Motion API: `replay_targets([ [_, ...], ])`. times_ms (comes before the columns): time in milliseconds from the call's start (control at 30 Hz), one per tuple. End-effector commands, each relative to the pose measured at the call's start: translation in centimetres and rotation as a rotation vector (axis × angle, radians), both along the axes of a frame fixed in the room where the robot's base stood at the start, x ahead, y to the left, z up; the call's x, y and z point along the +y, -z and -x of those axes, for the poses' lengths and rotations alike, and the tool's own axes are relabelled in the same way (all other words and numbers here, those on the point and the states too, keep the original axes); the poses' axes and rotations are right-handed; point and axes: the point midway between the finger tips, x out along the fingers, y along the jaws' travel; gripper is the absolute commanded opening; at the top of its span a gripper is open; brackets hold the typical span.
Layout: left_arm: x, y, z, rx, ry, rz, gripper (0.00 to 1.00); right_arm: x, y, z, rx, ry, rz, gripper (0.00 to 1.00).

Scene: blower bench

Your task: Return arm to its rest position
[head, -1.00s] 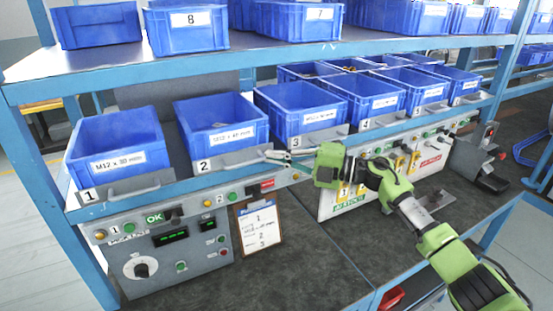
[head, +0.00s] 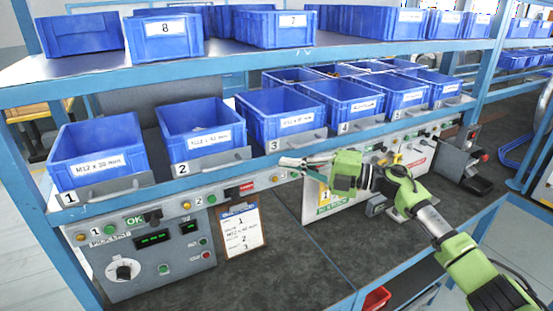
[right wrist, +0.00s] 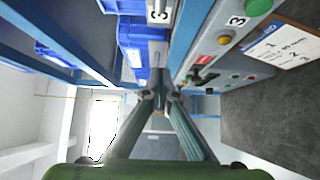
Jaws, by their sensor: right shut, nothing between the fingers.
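My right arm comes in from the right edge of the head view, and its gripper (head: 292,163) points left. The gripper hangs in front of the shelf edge, just below bin 3 (head: 272,132) and above the dark bench top. Its fingers are shut with nothing between them. In the right wrist view the two fingers (right wrist: 158,98) meet at their tips, with free air around them. My left gripper is in neither view.
Blue bins fill the shelf, bin 2 (head: 200,140) among them. A control panel (head: 145,255) and a clipboard (head: 241,230) sit below. A black device (head: 468,172) stands at the right. The bench top (head: 290,270) is clear in front.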

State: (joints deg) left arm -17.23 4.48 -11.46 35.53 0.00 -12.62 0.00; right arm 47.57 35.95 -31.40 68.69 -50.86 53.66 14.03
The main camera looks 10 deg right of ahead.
Motion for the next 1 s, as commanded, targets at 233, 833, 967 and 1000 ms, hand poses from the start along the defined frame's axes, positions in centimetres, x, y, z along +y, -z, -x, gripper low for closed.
replay_targets([
  [233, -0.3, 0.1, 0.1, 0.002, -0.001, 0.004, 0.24, 2.3, 0.6, 0.1, 0.030, 0.128, -0.199, 0.00],
  [833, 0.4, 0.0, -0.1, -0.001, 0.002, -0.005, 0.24, -5.4, 17.9, 9.5, 0.759, 1.055, -0.805, 0.00],
  [967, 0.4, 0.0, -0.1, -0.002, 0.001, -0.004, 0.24, -6.8, 23.9, 16.4, 1.016, 1.258, -0.808, 0.00],
  [1000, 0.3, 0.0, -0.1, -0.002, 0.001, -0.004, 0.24, -7.0, 25.6, 18.8, 1.095, 1.314, -0.798, 0.00],
])
